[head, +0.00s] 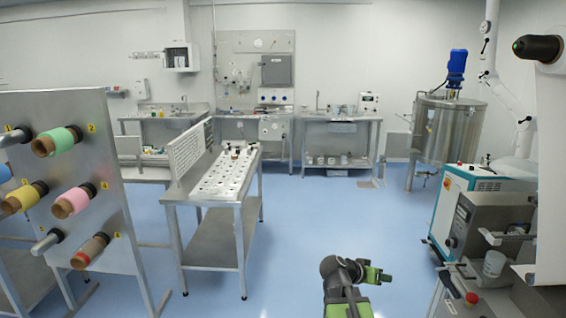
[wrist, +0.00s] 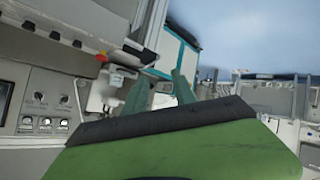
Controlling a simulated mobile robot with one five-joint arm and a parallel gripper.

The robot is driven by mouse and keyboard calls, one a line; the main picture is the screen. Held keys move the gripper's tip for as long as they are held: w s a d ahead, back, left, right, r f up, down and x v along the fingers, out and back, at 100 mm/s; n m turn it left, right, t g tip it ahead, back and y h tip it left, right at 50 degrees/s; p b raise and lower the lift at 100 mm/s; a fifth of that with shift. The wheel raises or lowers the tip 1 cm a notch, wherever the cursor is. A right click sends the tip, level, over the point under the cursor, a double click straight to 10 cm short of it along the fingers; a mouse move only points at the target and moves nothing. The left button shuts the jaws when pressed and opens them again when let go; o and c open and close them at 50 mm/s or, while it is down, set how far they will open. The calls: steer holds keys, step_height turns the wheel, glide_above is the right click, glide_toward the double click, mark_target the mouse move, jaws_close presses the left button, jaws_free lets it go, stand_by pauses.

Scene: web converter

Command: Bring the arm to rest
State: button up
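My gripper (head: 386,276) is low in the head view, right of centre, above the blue floor. My arm is folded there, with the green gripper pointing right. In the wrist view, two dark green fingers (wrist: 160,90) stand up beyond the green and black gripper body. There is a gap between the fingertips, and I see nothing held between them. The finger opening is too small to judge in the head view.
A panel with coloured rolls (head: 75,202) stands at the left. A steel table (head: 212,196) stands left of centre. Machines (head: 480,225) line the right, near my arm. A steel tank (head: 450,130) stands behind them. The blue floor (head: 320,215) in the middle is clear.

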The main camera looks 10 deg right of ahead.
steer(key=s+a+f+n+g+y, duration=0.1)
steer(key=s+a+f+n+y, duration=0.1)
steer(key=a, duration=0.7)
steer(key=s+a+f+n+g+y, duration=0.1)
steer(key=a+f+n+y, duration=0.3)
steer(key=a, duration=0.6)
steer(key=s+a+f+n+g+y, duration=0.1)
steer(key=s+a+f+n+y, duration=0.2)
steer(key=a, duration=0.6)
step_height(320, 180, down, 2)
steer(key=shift+s+a+g+y, duration=0.3)
steer(key=shift+s+a+y, duration=0.15)
steer(key=shift+y, duration=0.55)
